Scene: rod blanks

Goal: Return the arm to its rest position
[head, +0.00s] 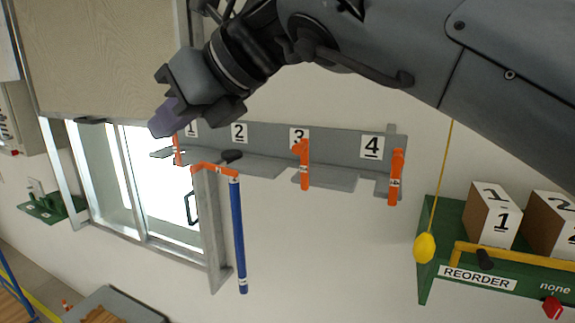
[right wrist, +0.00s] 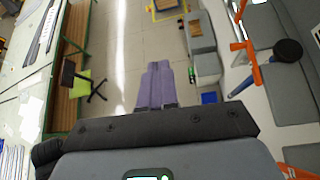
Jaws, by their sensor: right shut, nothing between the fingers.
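My right gripper (head: 166,122) is in the upper left of the head view, in front of the wall near the rack's label 1. Its purple fingers are together and empty. In the right wrist view the shut fingers (right wrist: 157,85) point out over the floor. My right arm comes in from the upper right of the head view. My left gripper does not show in either view.
A grey wall rack (head: 262,138) has orange brackets and labels 1 to 4. A blue rod (head: 239,235) hangs upright below it. A green shelf (head: 450,215) with boxes (head: 491,215) is at right; a yellow ball (head: 425,248) hangs beside it. Floor (right wrist: 125,45) shows beyond the fingers.

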